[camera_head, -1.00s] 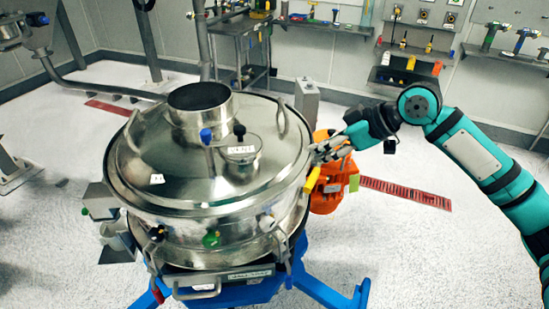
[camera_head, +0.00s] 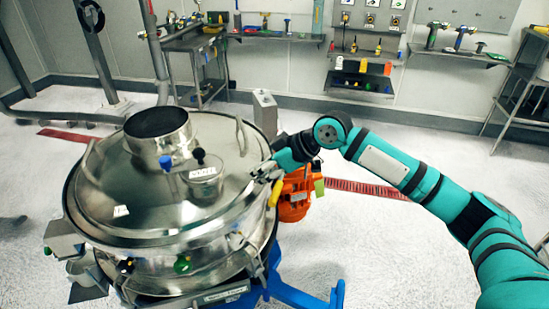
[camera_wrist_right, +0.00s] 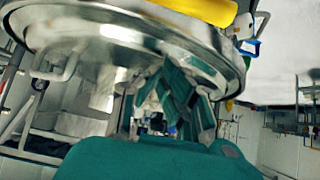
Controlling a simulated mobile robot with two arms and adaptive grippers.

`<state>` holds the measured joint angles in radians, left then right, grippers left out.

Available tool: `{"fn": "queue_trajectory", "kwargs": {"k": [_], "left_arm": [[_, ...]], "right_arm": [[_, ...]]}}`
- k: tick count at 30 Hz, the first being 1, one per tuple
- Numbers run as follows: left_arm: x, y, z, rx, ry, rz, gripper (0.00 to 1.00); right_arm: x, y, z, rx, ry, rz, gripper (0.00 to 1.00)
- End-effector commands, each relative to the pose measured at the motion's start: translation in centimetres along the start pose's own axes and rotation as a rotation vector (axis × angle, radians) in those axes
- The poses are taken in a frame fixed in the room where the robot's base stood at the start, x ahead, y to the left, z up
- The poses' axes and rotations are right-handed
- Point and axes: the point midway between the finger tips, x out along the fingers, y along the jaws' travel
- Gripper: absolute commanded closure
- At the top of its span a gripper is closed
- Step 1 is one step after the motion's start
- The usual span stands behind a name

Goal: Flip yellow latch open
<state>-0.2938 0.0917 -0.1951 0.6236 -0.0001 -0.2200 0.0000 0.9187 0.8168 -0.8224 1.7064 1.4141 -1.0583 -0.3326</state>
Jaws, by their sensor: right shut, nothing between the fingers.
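The yellow latch (camera_head: 275,193) stands at the right side of the steel sifter (camera_head: 185,195), just below the lid rim, and looks close to upright. In the right wrist view a yellow latch (camera_wrist_right: 203,9) shows large at the top edge, beside the shiny rim. My right gripper (camera_head: 262,171) is shut and empty at the lid's right rim, just above and left of the latch. I cannot tell whether it touches the rim or latch. Its fingers also show in the right wrist view (camera_wrist_right: 172,92). My left gripper is not in view.
An orange motor (camera_head: 296,197) with a yellow-green tag sits right of the latch. Blue legs (camera_head: 305,296) stick out below the sifter. A grey post (camera_head: 265,113) stands behind it. Shelves with tools (camera_head: 360,83) line the back wall. The floor to the right is open.

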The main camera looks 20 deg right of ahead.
Motion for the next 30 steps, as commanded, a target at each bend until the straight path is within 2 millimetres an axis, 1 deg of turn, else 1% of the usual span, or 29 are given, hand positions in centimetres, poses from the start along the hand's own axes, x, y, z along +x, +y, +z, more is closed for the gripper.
{"fn": "queue_trajectory", "kwargs": {"k": [1, 2, 6, 12, 18, 30], "left_arm": [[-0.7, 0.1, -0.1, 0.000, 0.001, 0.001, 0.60], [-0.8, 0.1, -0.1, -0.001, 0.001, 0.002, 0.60], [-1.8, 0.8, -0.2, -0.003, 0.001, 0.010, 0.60], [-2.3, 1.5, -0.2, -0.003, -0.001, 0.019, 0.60], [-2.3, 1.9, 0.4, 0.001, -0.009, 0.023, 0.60], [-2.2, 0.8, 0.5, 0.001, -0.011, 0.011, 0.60]], "right_arm": [[0.9, -0.1, -0.3, 0.002, -0.001, -0.004, 1.00], [1.5, -0.1, -0.2, 0.002, -0.001, -0.003, 1.00], [0.6, 0.1, 2.0, 0.003, -0.005, 0.002, 1.00], [0.1, 0.0, 3.5, 0.001, -0.002, 0.001, 1.00], [0.1, 0.0, 3.7, -0.001, 0.000, 0.001, 1.00], [0.0, -0.2, 3.9, -0.014, 0.000, -0.017, 1.00]]}}
